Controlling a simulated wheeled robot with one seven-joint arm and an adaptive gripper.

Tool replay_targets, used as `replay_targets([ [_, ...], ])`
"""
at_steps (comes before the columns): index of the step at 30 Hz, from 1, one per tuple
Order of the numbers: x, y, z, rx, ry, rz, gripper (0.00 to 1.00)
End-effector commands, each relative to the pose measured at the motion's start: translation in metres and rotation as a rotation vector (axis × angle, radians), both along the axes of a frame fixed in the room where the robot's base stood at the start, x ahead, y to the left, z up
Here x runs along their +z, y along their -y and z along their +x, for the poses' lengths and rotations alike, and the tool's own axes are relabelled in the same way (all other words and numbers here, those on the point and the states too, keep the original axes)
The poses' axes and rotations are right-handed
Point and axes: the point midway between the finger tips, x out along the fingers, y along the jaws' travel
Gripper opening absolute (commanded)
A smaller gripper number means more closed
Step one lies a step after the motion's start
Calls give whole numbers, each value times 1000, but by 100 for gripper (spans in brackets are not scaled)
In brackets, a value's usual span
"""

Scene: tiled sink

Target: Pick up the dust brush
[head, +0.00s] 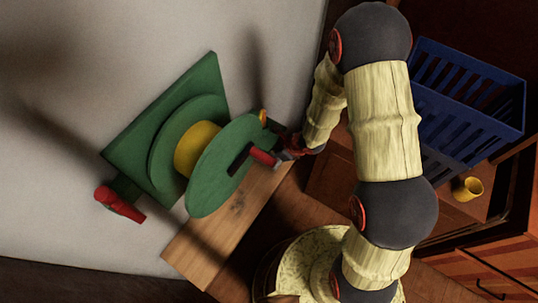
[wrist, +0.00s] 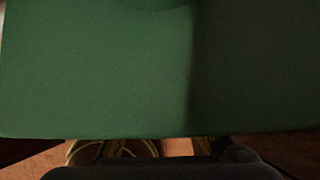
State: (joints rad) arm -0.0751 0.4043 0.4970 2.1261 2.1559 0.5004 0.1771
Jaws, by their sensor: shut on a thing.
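I cannot clearly make out a dust brush. A green and yellow object stands at the left in the head view: a square green plate (head: 208,82), a yellow round core (head: 199,149) and a rounded green disc (head: 213,190) with a slot. My gripper (head: 277,156) is at the right edge of this disc and appears shut on it. A red piece (head: 262,157) shows at the slot; I cannot tell if it is part of my gripper. In the wrist view the green surface (wrist: 100,75) fills most of the picture, and the fingertips are hidden.
A wooden board (head: 215,239) lies below the disc. A red item (head: 120,204) sits at the plate's lower left corner. A blue crate (head: 468,95) and a small yellow cup (head: 467,188) are at the right, beyond my arm. The pale surface at far left is clear.

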Motion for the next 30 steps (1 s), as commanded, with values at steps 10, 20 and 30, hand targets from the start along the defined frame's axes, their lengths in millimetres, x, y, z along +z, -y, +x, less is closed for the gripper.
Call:
replay_targets([
  [10,16,11,-7,-5,-1,0,0],
  [20,16,74,-56,-8,-1,1,0],
  [30,16,121,-94,-4,0,1,0],
])
